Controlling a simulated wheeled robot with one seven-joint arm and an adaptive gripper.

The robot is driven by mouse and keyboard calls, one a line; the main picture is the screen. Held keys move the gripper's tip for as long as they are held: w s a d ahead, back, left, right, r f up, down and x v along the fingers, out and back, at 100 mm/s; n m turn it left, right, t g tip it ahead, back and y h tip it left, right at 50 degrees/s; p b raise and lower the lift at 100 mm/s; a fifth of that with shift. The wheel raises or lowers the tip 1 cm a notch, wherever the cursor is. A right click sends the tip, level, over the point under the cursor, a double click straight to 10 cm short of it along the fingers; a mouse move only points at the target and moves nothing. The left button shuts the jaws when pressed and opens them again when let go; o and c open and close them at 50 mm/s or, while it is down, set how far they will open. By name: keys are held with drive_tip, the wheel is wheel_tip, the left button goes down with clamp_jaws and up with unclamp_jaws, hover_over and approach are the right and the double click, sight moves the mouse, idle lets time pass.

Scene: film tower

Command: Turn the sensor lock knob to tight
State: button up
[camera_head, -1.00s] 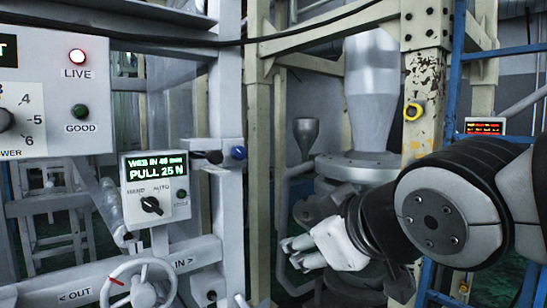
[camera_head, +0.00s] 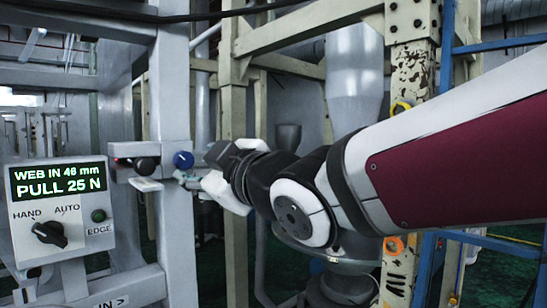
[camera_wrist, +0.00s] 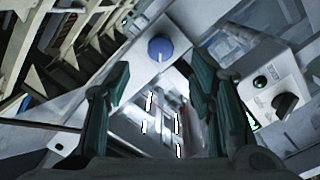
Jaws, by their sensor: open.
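A round blue knob (camera_head: 183,160) with a pale pointer line sits on the grey frame post; I take it for the sensor lock knob, though no label is readable. In the wrist view the blue knob (camera_wrist: 160,49) lies ahead of and between my two dark fingertips, apart from them. Its pointer line points down in that view. My gripper (camera_wrist: 158,80) is open and empty. In the head view my gripper (camera_head: 203,183) is just right of and below the blue knob, its fingers partly hidden.
A control box (camera_head: 60,210) reads "WEB IN 46 mm, PULL 25 N" and has a black HAND/AUTO switch (camera_head: 49,233) and an EDGE lamp (camera_head: 98,215). A dark cylinder (camera_head: 146,166) sits left of the blue knob. Grey frame posts (camera_head: 177,235) stand close to my gripper.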

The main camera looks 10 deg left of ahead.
sight(185, 161)
drive_tip(key=shift+p+x, duration=0.7)
drive_tip(key=shift+x, duration=3.25)
drive_tip(key=c, duration=1.2)
